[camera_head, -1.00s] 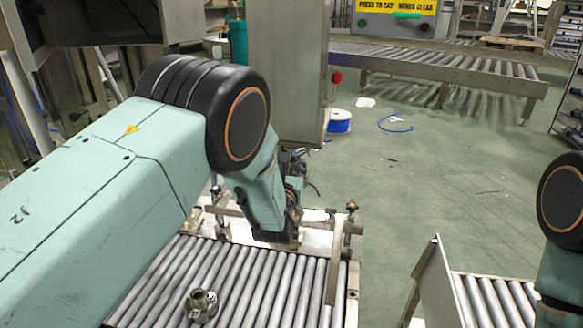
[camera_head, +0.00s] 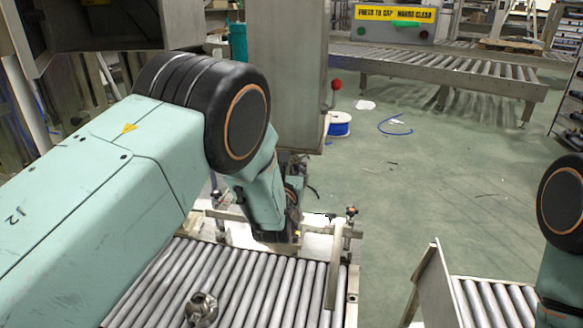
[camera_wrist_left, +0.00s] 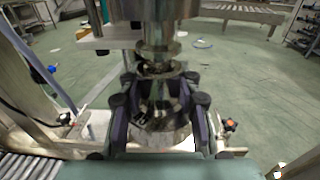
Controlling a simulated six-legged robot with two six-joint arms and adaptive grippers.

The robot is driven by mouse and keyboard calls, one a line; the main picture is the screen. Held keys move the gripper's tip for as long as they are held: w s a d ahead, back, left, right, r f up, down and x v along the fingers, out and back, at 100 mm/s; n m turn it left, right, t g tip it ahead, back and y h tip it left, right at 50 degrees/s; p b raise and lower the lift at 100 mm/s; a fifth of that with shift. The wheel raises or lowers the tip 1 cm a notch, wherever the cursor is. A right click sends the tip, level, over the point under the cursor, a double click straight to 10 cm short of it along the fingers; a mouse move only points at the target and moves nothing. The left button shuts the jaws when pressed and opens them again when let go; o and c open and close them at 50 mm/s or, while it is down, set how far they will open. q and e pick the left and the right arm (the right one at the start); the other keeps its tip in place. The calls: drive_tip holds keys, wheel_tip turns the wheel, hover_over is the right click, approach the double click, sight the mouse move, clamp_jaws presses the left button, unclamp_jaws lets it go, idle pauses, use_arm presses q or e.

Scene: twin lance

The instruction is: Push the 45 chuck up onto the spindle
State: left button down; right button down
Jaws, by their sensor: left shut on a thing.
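In the left wrist view my left gripper (camera_wrist_left: 158,112) is shut around a metal chuck (camera_wrist_left: 160,136), which stands upright between the dark fingers. A dark marking shows on the chuck, but I cannot read it. The metal spindle (camera_wrist_left: 158,38) hangs straight above, in line with the chuck. The chuck's top is at or very close to the spindle's lower end; I cannot tell how far it sits on it. In the head view my left gripper (camera_head: 276,235) is at the far end of the roller bed, and my own arm hides the chuck. My right gripper is out of view.
Another metal fitting (camera_head: 201,309) lies on the near rollers (camera_head: 255,280). A grey machine column (camera_head: 288,80) rises behind my left gripper. Clamp posts (camera_head: 350,225) flank the work area. A second roller bed (camera_head: 495,300) stands at right, with open floor between.

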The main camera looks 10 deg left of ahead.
use_arm(q)
drive_tip(key=shift+r+p, duration=0.4)
drive_tip(key=shift+r, duration=0.4)
